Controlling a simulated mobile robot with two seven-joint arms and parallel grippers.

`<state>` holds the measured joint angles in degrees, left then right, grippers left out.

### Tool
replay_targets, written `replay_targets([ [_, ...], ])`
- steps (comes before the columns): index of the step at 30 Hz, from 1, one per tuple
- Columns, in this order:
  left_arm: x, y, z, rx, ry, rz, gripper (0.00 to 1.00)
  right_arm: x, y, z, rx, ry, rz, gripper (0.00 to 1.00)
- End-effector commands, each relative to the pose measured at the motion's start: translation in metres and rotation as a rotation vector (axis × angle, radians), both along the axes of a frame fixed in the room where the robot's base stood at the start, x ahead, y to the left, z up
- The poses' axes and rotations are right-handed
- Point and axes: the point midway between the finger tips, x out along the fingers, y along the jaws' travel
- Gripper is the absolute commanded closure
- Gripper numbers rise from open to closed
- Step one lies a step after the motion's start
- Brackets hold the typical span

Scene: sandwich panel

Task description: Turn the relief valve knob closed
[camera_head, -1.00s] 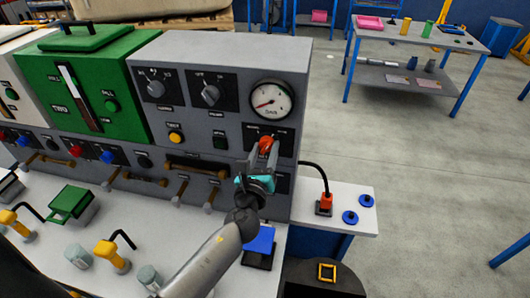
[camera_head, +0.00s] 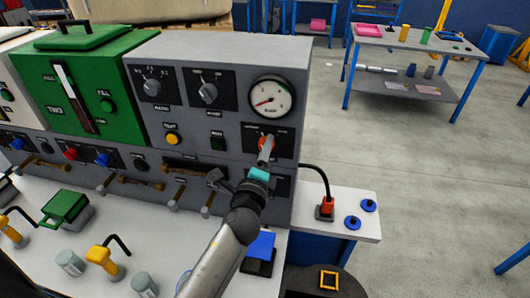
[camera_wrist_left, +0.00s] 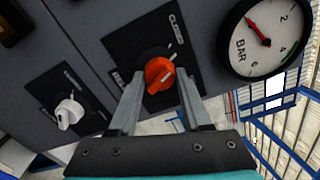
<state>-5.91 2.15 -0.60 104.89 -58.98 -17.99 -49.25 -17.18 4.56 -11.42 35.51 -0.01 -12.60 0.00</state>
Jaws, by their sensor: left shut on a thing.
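The relief valve knob (camera_head: 262,142) is orange and sits on a black plate below the pressure gauge on the grey panel. In the left wrist view the knob (camera_wrist_left: 160,75) lies between the two fingers of my left gripper (camera_wrist_left: 160,88). The word CLOSED (camera_wrist_left: 177,24) is printed on the plate above the knob. A pale mark on the knob's upper right edge lies roughly on that side. In the head view my left gripper (camera_head: 266,152) is shut on the knob, with its fingers partly covering it. My right gripper is not in view.
The pressure gauge (camera_head: 271,98) is above the knob, its needle on the dial's left side. A white knob (camera_wrist_left: 68,113) is beside it in the wrist view. A side shelf (camera_head: 340,225) holds a red plug (camera_head: 326,208) with a black cable.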

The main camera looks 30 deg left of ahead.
Motion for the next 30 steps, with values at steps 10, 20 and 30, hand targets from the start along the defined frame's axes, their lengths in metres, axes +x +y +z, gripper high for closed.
replay_targets([
  [10, -0.0002, 0.0000, -0.0004, -0.233, -0.059, 0.002, 1.00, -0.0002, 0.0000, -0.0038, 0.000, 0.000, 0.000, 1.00],
  [20, 0.0000, -0.0003, 0.0001, -0.329, -0.084, -0.001, 1.00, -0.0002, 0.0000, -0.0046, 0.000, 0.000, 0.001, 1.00],
  [30, 0.0000, -0.0004, 0.0002, -0.342, -0.087, -0.001, 1.00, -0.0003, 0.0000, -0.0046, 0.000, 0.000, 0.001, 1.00],
])
